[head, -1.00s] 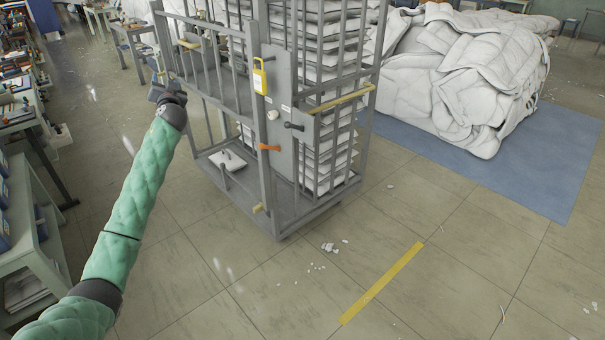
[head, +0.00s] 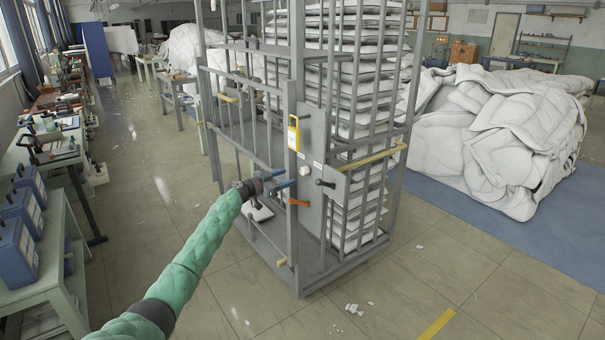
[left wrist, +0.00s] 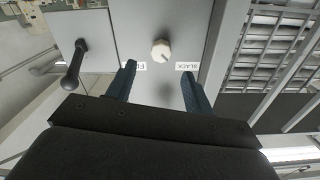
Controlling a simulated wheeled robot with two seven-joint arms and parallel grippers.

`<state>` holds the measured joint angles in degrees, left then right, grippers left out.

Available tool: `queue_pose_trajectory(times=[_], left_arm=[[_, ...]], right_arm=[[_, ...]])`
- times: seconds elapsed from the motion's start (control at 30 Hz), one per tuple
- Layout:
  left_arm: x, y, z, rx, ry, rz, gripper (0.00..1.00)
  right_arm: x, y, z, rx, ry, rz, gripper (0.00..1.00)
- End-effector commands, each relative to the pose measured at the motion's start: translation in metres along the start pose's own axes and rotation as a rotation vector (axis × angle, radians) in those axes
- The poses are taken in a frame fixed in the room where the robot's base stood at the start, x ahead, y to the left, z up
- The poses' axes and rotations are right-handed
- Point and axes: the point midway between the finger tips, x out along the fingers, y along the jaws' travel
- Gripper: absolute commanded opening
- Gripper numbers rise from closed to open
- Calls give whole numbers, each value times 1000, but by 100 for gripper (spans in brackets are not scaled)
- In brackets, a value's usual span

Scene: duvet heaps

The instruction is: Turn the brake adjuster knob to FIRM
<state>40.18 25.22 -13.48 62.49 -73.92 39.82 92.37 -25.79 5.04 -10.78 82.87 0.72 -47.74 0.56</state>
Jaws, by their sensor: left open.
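The pale round adjuster knob (head: 305,171) sits on the grey plate on the front of the cage trolley. In the left wrist view the knob (left wrist: 161,49) is ahead of the fingers and apart from them, near the middle. A SLACK label (left wrist: 184,66) lies to its right. Another label (left wrist: 136,67), showing an F, lies to its left, partly hidden by a finger. A small dark mark shows on the knob's face; its setting is hard to tell. My left gripper (head: 283,177) is open and empty, its blue fingers apart before the plate. My right gripper is out of view.
A black lever handle (head: 325,183), an orange handle (head: 298,203) and a yellow tag-like piece (head: 293,133) stick out near the knob. The black lever also shows in the left wrist view (left wrist: 74,66). Cage bars surround the plate. The floor in front is mostly clear.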

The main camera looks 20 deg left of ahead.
Motion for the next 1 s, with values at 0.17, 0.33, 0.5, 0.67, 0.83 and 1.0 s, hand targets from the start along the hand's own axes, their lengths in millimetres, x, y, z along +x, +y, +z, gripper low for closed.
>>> queue_pose_trajectory(times=[0.17,0.33,0.5,0.67,0.83,1.0], left_arm=[[4,0,-1,-39,2,-3,52],[22,-1,-3,-40,4,-4,52],[46,-1,-4,-39,4,-4,52],[64,-2,-3,-38,3,-5,52],[75,-1,-1,-37,2,-4,52],[78,-1,-1,-35,2,-5,52]], right_arm=[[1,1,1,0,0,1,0],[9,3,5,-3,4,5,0],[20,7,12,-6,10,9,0],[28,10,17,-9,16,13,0],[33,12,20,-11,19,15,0],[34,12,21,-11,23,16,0]])
